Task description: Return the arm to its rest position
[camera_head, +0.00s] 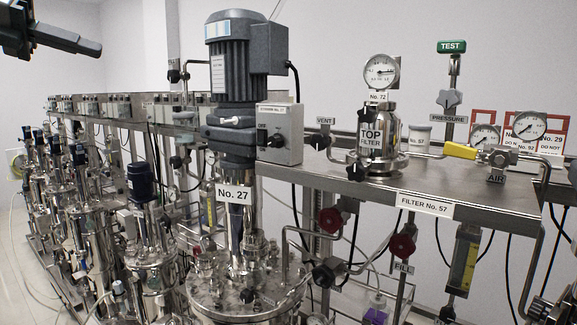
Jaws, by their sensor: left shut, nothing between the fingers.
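My left gripper (96,48) shows at the top left corner, coming in from the left edge. It is dark, with its fingers together and nothing between them. It hangs in the air in front of the pale wall, apart from the equipment below it. The rest of the left arm is out of the picture. My right gripper does not show.
A vessel with a grey motor (240,60) and a "No. 27" label (234,194) stands in the middle. A steel shelf (330,178) carries the "TOP FILTER" housing (378,140), gauges and valves. More vessels (85,225) line the left.

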